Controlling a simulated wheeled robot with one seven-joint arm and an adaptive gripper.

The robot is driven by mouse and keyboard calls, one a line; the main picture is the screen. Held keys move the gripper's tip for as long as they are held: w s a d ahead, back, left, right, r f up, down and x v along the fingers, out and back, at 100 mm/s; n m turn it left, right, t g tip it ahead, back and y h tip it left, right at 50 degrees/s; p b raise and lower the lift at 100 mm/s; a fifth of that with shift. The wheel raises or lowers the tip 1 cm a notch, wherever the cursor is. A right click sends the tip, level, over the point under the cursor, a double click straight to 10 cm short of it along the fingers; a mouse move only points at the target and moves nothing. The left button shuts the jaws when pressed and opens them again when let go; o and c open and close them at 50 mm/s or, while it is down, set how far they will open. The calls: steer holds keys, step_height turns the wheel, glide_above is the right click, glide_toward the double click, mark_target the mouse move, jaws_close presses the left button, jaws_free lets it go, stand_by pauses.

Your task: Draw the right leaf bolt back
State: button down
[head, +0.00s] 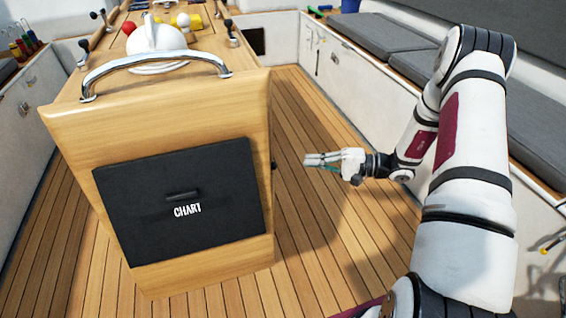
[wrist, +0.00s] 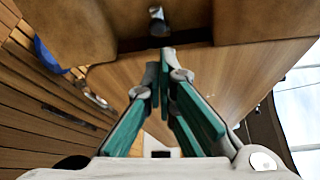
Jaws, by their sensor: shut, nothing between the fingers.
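In the wrist view a small metal knob (wrist: 157,20), which looks like the bolt, sits on a brown wooden part, just beyond my fingertips. In the head view a small dark knob (head: 273,164) sticks out of the right side of the wooden table pedestal (head: 200,112); I cannot tell for sure that it is the same piece. My gripper (head: 308,160) is right of that side, apart from it and pointing left at it. In the wrist view my gripper (wrist: 160,68) has its green-padded fingers together with nothing between them.
The pedestal's front has a black panel marked CHART (head: 185,195) and a metal rail (head: 155,70) above it. A grey cushioned bench (head: 375,40) runs along the right. Bare plank floor (head: 315,225) lies between pedestal and bench.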

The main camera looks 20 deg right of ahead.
steer(key=shift+w+d+f+m+t, duration=0.1)
steer(key=shift+d+f+m+t, duration=0.25)
steer(key=shift+f, duration=0.35)
steer(key=b+x, duration=0.1)
steer(key=x, duration=0.8)
steer(key=shift+w+a, duration=0.25)
steer(key=shift+a, duration=0.1)
steer(key=s+p, duration=0.1)
steer(key=s, duration=0.4)
